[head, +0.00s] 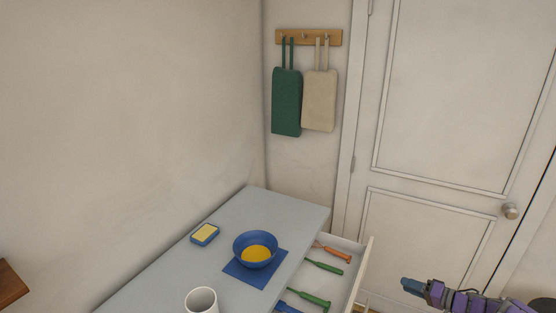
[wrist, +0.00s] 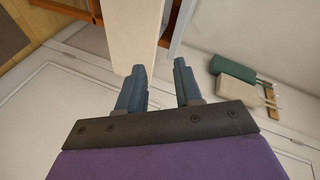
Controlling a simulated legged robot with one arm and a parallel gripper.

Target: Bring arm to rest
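My gripper (wrist: 160,85) shows in the wrist view with its two dark blue fingers apart and nothing between them. In the head view, part of my purple arm with the blue gripper end (head: 412,285) is at the lower right. It is to the right of the open drawer (head: 369,262), apart from it and in front of the door.
The grey counter (head: 230,215) bears a blue bowl (head: 243,245) on a blue mat (head: 244,273), a sponge dish (head: 205,235) and a white mug (head: 201,301). The open drawer holds several utensils. Green and beige cloths (head: 287,102) hang on the wall. A door (head: 450,100) stands right.

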